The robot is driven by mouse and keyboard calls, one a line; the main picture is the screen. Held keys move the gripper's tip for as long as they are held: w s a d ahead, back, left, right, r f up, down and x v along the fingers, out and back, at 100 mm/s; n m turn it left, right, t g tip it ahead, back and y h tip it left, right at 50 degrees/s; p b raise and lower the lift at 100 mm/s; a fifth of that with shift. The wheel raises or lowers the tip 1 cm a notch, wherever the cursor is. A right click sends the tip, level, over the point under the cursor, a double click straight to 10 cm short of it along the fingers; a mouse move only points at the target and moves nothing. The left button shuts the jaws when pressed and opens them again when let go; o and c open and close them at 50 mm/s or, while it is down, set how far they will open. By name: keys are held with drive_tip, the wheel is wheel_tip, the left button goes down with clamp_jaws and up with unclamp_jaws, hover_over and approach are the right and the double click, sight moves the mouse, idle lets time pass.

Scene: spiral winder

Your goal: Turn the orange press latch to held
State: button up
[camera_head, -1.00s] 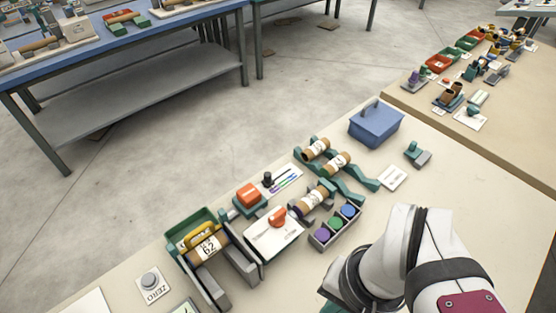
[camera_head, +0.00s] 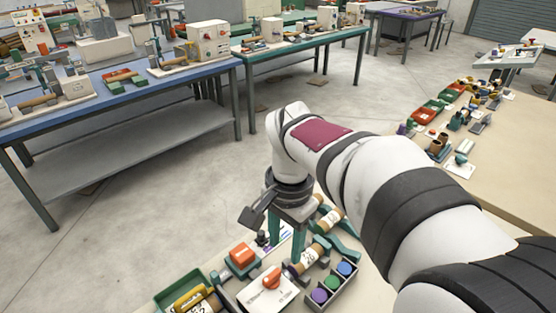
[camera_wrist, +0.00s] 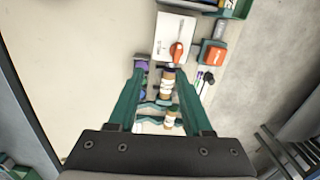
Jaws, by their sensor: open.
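An orange latch lever (camera_head: 271,277) sits on a white plate (camera_head: 257,294) at the bottom of the head view. In the wrist view the latch lever (camera_wrist: 177,50) is above centre on its white plate (camera_wrist: 165,28). My gripper (camera_head: 285,254) points down over the row of paper rolls, behind and to the right of the latch. In the wrist view my gripper (camera_wrist: 161,78) has its two teal fingers apart, with a brown paper roll (camera_wrist: 168,82) seen between them. The fingers appear clear of the latch.
An orange block on a teal base (camera_head: 242,256) stands beside the latch plate. A grey tray with purple, green and blue round pieces (camera_head: 331,283) is to its right. A green bin with a yellow-handled roll (camera_head: 190,298) is at lower left.

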sight(272, 275)
drive_tip(key=w+a+f, duration=0.2)
drive_tip(key=w+a, duration=0.1)
drive_tip(key=w, duration=0.1)
drive_tip(key=shift+m, duration=0.3)
wheel_tip(272, 275, down, 15)
drive_tip(key=shift+d, duration=0.1)
clamp_jaws()
